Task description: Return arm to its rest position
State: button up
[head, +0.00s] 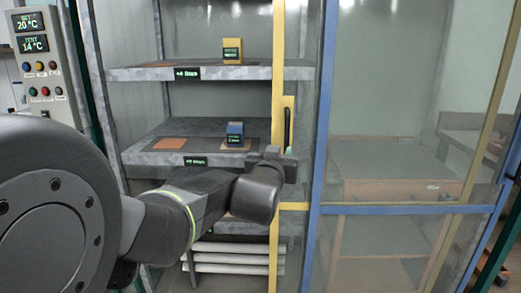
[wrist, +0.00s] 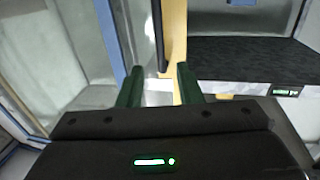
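My gripper (head: 285,158) is in front of the cabinet, at the end of my dark arm, which reaches across from the left. In the wrist view my gripper (wrist: 159,75) has two green fingers set well apart, with nothing held between them. A black upright handle (wrist: 157,30) on a yellow door frame (wrist: 176,35) lies ahead, between the fingertips in the picture. The handle (head: 288,125) also shows in the head view on the yellow frame (head: 277,240), just above my gripper. I cannot tell the exact gap between fingers and handle.
Left of the yellow frame, cabinet shelves hold a yellow block (head: 232,50) and a blue block (head: 235,133). White rolls (head: 232,257) lie below. A blue-framed glass panel (head: 400,209) stands right. A control box (head: 38,60) is at far left.

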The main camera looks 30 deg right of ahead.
aim_at(286, 136)
dwell(0.3)
jog(key=x, duration=1.4)
jog(key=shift+a+f, duration=0.1)
jog(key=shift+a, duration=0.05)
